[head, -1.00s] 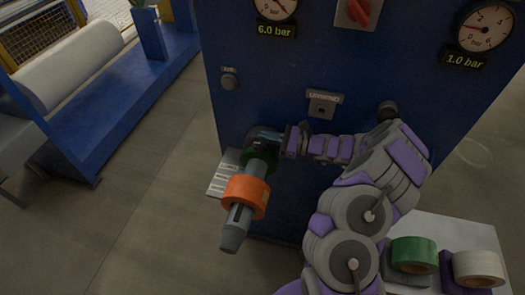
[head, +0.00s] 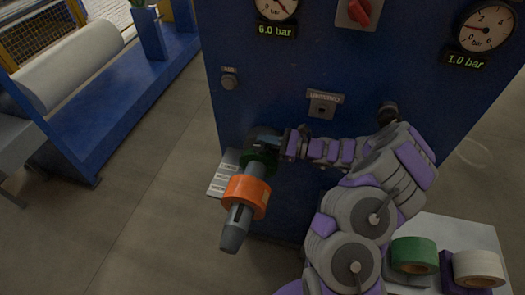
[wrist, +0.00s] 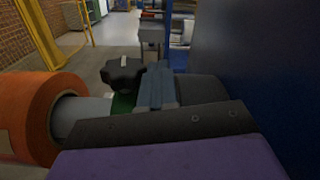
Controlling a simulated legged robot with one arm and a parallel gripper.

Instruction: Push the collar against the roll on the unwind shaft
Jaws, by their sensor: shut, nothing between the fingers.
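The grey unwind shaft (head: 236,233) sticks out of the blue cabinet toward me, tapering at its free end. The orange roll (head: 246,196) sits around its middle. The dark green collar (head: 263,158) is around the shaft behind the roll, with grey shaft between them. In the wrist view the orange roll (wrist: 33,115) is at left, beside bare shaft (wrist: 78,109). A black knob (wrist: 123,73) stands above a green bit of collar (wrist: 123,104). My gripper (head: 266,140) is shut and empty, on the cabinet side of the collar. Whether it touches the collar is hidden.
The blue cabinet (head: 290,200) stands close behind the shaft, with gauges and a red switch (head: 361,11). A pale table at lower right holds a green roll (head: 414,252) and a white roll (head: 478,268). A blue frame with a white roll (head: 70,66) is at left.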

